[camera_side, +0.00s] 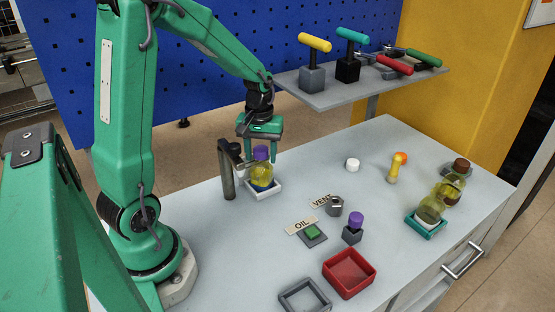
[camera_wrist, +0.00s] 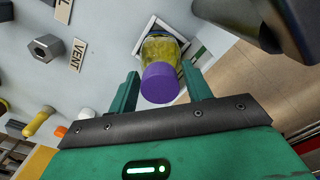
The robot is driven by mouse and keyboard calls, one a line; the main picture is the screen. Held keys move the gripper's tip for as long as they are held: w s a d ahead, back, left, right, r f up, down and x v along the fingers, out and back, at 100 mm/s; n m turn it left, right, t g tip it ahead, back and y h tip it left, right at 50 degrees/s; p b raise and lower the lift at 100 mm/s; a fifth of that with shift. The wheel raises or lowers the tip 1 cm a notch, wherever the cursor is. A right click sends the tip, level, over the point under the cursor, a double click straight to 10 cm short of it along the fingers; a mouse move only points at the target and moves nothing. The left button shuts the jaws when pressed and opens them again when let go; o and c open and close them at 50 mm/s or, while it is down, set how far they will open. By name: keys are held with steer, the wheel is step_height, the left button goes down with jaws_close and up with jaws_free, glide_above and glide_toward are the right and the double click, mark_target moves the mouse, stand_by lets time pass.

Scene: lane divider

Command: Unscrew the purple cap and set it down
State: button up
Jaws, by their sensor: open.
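The purple cap (camera_side: 261,153) sits on top of a clear bottle with yellow contents (camera_side: 261,174). The bottle stands upright in a white square holder (camera_side: 266,191) near the back left of the table. In the wrist view the purple cap (camera_wrist: 160,83) lies between the two green fingers, nearest the camera, with the bottle (camera_wrist: 160,48) beyond it. My gripper (camera_side: 262,148) is open and points down just over the bottle. In the wrist view my gripper (camera_wrist: 159,82) has a finger on each side of the cap, with visible gaps.
A dark post with a side arm (camera_side: 227,170) stands close left of the bottle. Another purple-topped item (camera_side: 355,220) stands farther front. Red (camera_side: 349,273) and grey (camera_side: 305,297) trays lie at the front. A teal holder (camera_side: 425,226) with bottles is at right. A shelf (camera_side: 362,82) holds coloured-handled tools.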

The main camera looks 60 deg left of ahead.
stand_by(0.3)
steer(key=shift+m, duration=0.9)
steer(key=shift+m, duration=0.8)
steer(key=c, duration=0.6)
steer(key=shift+n, duration=0.9)
